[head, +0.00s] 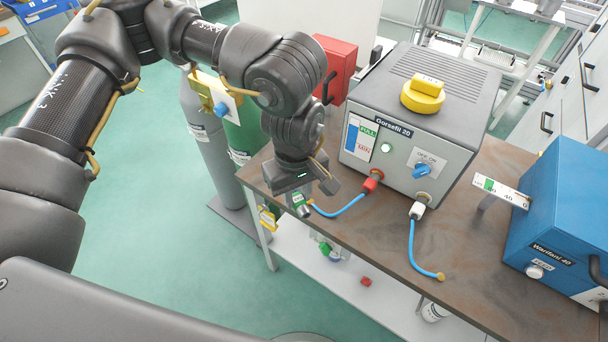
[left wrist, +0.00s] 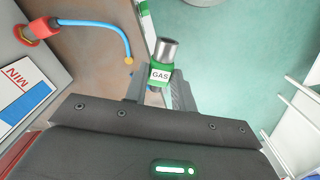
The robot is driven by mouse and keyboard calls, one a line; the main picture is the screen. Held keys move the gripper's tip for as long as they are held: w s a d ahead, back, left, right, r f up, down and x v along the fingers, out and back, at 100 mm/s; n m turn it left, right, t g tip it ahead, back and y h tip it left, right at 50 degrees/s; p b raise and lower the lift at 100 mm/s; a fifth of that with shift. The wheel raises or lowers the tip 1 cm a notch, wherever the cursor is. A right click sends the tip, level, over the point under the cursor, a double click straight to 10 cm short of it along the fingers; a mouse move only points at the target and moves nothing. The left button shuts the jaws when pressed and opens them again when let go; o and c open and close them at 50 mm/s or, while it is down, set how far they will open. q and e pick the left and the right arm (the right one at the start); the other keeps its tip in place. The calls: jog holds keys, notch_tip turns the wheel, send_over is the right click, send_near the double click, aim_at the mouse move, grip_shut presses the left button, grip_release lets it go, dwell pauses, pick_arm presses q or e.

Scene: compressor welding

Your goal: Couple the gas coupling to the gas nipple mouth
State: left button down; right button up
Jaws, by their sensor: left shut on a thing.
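My left gripper (head: 300,190) is shut on the gas coupling and holds it at the table's left front edge. The gas coupling (head: 301,206) has a green band and a silver end. In the left wrist view the coupling (left wrist: 161,66) shows its GAS label and its silver open end, which sticks out past the fingers (left wrist: 155,95). I cannot pick out the gas nipple mouth for sure. A small green part (head: 325,248) shows below the table edge, too small to make out. My right gripper is not in view.
The grey welding machine (head: 425,120) stands on the brown table (head: 385,270). Blue hoses run from its red fitting (head: 371,181) and white fitting (head: 417,210). A blue box (head: 555,220) stands at right. A grey cylinder (head: 205,130) and a green cylinder (head: 245,135) stand at left.

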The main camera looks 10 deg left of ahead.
pick_arm(q)
jog(key=shift+w+d+r+n, duration=0.35)
jog(key=shift+d+n, duration=0.45)
jog(key=shift+n, duration=3.1)
jog(key=shift+w+d+r+n, duration=0.3)
jog(key=shift+d+n, duration=0.55)
jog(key=shift+n, duration=3.05)
jog(key=shift+w+d+r+n, duration=0.3)
jog(key=shift+d+n, duration=0.5)
jog(key=shift+n, duration=3.1)
